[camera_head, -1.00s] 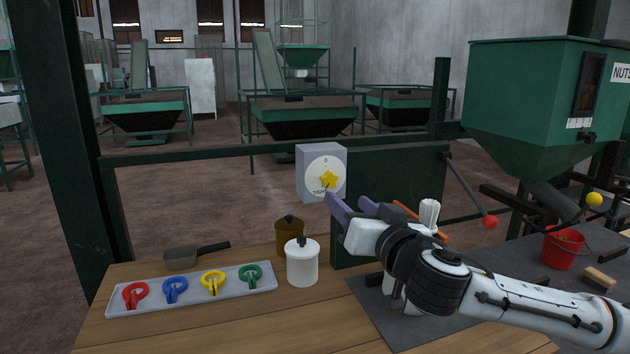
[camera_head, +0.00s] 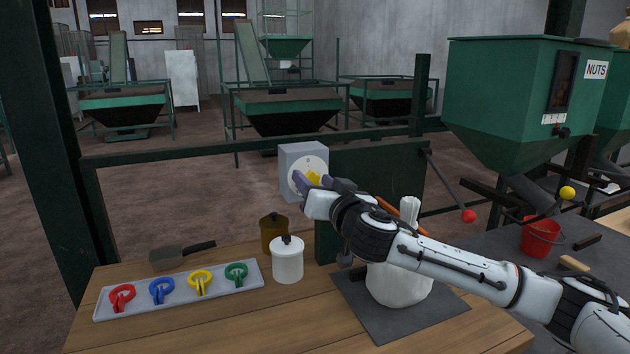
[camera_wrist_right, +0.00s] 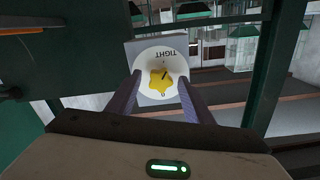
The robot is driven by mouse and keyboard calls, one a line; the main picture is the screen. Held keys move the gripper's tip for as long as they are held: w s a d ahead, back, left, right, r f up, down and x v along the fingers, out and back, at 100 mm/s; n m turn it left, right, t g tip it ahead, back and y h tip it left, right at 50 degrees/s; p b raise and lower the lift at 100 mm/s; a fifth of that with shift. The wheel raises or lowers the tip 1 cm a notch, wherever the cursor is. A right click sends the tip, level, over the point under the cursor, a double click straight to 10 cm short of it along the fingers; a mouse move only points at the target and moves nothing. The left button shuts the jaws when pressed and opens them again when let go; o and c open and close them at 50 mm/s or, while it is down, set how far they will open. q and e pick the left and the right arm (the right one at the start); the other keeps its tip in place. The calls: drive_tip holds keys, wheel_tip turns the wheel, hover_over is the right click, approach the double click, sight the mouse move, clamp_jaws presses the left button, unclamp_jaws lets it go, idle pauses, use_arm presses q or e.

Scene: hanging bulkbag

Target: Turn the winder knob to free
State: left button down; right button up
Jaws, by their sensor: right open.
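The winder knob (camera_head: 314,177) is a yellow star shape on a round white dial (camera_head: 307,164) on a grey box (camera_head: 288,176). The right wrist view shows the knob (camera_wrist_right: 161,83) upside down, with "TIGHT" at the top, "0" at the bottom and a short dark mark on the dial. My right gripper (camera_head: 320,183) is open at the dial. Its two purple fingers stand either side of the knob, with gaps visible in the right wrist view (camera_wrist_right: 160,78). Contact does not show. In the head view, the hand hides part of the dial's lower side. My left gripper is out of view.
The box sits by a green panel (camera_head: 375,178) and rail. A white bag (camera_head: 400,283) stands on a dark mat (camera_head: 445,310) under my right arm. A white jar (camera_head: 287,262), brown jar (camera_head: 273,232) and tray of coloured clips (camera_head: 180,310) are below left. A red-tipped lever (camera_head: 468,215) is at right.

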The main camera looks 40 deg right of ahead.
drive_tip(key=c, duration=1)
drive_tip(key=shift+c, duration=0.2)
